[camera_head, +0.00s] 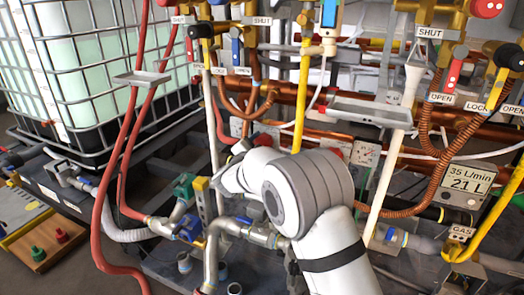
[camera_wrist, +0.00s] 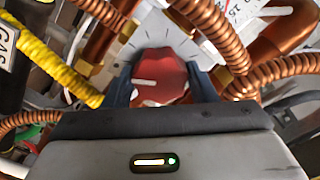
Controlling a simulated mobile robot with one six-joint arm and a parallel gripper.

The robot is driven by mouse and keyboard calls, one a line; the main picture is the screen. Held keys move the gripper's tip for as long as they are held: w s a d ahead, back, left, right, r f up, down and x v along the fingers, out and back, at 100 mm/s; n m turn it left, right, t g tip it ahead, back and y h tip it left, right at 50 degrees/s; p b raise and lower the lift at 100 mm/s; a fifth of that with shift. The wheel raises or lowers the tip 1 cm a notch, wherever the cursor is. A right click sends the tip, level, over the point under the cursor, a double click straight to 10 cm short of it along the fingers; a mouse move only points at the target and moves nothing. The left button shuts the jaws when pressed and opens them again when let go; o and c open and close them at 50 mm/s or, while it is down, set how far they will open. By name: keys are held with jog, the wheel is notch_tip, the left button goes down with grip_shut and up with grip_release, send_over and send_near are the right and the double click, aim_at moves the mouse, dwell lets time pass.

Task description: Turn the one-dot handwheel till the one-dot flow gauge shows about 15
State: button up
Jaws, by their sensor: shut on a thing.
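In the wrist view, my gripper (camera_wrist: 160,86) is shut on a red handwheel (camera_wrist: 160,70), with one dark finger on each side of it. The handwheel has pale marks on its face; I cannot make out a single dot. A pale plate with dark tick marks (camera_wrist: 185,42) lies behind it. In the head view, my arm hides the gripper's grip. A white gauge face (camera_head: 366,152) is right of my arm, too small to read. A grey digital meter (camera_head: 467,184) at the right shows 35 L/min and 21 L. I cannot tell which is the one-dot flow gauge.
Corrugated copper pipes (camera_wrist: 215,35) run close beside the fingers, and a yellow hose (camera_wrist: 50,58) is at the left. In the head view, red hoses (camera_head: 122,165) and a caged white tank (camera_head: 85,70) stand left. Several labelled valves line the top.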

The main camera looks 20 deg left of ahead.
jog(key=shift+f+m+b, duration=0.15)
jog(key=shift+m+b, duration=1.3)
jog(key=shift+m, duration=0.85)
jog(key=o, duration=0.7)
jog(key=shift+s, duration=0.1)
jog(key=s+p, duration=0.2)
jog(key=s, duration=0.5)
jog(key=shift+s+a, duration=0.3)
jog(key=shift+s, duration=0.05)
